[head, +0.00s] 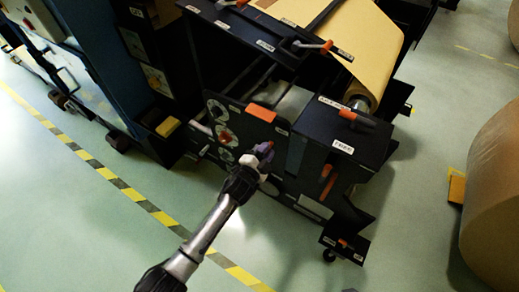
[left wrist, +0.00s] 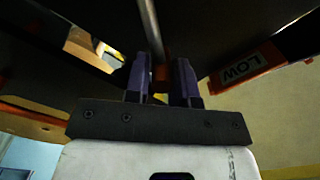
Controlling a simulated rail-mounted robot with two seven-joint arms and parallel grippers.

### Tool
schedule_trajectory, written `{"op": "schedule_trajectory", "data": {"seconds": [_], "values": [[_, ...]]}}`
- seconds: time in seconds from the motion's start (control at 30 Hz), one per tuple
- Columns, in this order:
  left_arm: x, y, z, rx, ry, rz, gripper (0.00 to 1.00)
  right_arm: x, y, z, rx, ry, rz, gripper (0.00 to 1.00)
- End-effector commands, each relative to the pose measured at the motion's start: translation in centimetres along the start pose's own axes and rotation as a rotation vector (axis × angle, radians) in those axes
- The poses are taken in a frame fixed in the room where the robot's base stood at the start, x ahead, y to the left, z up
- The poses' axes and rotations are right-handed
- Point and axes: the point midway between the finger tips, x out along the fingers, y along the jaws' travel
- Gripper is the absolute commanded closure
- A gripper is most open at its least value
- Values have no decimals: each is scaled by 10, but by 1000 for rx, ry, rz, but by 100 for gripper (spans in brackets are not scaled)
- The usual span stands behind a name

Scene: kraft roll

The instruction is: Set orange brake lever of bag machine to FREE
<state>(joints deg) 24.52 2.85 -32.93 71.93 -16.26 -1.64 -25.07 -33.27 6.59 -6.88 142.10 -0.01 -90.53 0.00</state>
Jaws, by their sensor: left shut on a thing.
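The bag machine's dark side panel (head: 235,135) shows in the middle of the head view, with round dials and an orange block (head: 262,112). In the left wrist view the fingers (left wrist: 161,85) are closed around an orange-brown grip (left wrist: 161,76) at the end of a grey rod (left wrist: 151,30), which looks like the brake lever. Which setting the lever stands at cannot be read. My right gripper is not in view.
Orange handles sit on the machine's top (head: 313,45) and right housing (head: 356,118). A white label (head: 343,147) is on the housing. A kraft roll (head: 495,200) stands at the right. Floor in front is open.

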Motion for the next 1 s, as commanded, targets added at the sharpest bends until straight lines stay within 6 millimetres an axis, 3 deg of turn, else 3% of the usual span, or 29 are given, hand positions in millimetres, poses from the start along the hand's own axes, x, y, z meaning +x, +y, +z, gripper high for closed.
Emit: {"op": "schedule_trajectory", "data": {"seconds": [0.43,0.47,0.7,1.0], "values": [[0,4,2,15,-4,7,100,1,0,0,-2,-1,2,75],[0,5,2,15,-4,7,76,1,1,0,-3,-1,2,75],[0,4,0,11,-1,5,53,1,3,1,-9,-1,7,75],[-2,3,-1,9,1,4,52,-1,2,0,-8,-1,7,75]]}}
